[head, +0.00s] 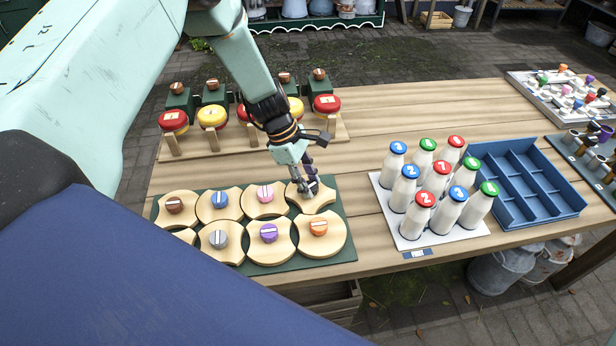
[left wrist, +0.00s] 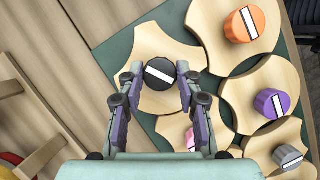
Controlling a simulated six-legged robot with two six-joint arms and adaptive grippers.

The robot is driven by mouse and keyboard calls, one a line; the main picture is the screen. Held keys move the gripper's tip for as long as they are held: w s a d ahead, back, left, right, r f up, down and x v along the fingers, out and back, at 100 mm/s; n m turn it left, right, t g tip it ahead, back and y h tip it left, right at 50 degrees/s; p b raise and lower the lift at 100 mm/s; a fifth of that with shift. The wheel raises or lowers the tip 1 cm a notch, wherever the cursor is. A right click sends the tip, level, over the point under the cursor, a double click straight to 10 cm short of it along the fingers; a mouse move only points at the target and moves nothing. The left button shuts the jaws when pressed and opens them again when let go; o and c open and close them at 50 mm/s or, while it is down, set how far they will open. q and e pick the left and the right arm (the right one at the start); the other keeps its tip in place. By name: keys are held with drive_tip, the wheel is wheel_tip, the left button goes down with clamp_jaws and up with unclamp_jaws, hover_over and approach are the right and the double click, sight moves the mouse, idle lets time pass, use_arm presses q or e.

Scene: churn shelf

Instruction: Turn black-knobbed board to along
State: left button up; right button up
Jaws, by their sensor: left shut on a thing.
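The black-knobbed board (left wrist: 165,102) is a pale wooden piece with curved cut-outs. It lies at the far right corner of the green base (head: 343,208). Its black knob (left wrist: 160,72) carries a white bar, which runs slantwise in the left wrist view. My left gripper (left wrist: 159,84) is shut on the black knob, with one finger on each side. In the head view my left gripper (head: 309,188) comes down on the board (head: 312,203) from above and hides most of the knob. My right gripper is not in view.
Neighbouring boards carry pink (head: 265,194), orange (head: 318,226) and purple (head: 269,233) knobs close by. White bottles (head: 440,205) with numbered caps stand to the right, beside an empty blue tray (head: 535,197). A wooden rack (head: 200,140) with red and yellow rounds stands behind.

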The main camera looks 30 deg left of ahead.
use_arm(q)
drive_tip(key=m, duration=0.2)
drive_tip(key=m+g+b, duration=0.1)
drive_tip(key=shift+w+m, duration=0.2)
drive_tip(key=shift+m, duration=0.2)
drive_tip(key=shift+m+g+y+b, duration=0.3)
drive_tip(key=shift+m+g+b, duration=0.5)
drive_tip(key=shift+m, duration=1.1)
drive_tip(key=o, duration=1.1)
drive_tip(key=shift+d, duration=0.1)
drive_tip(key=shift+o, duration=0.2)
drive_tip(key=v, duration=1.2)
drive_tip(key=shift+w, duration=0.25)
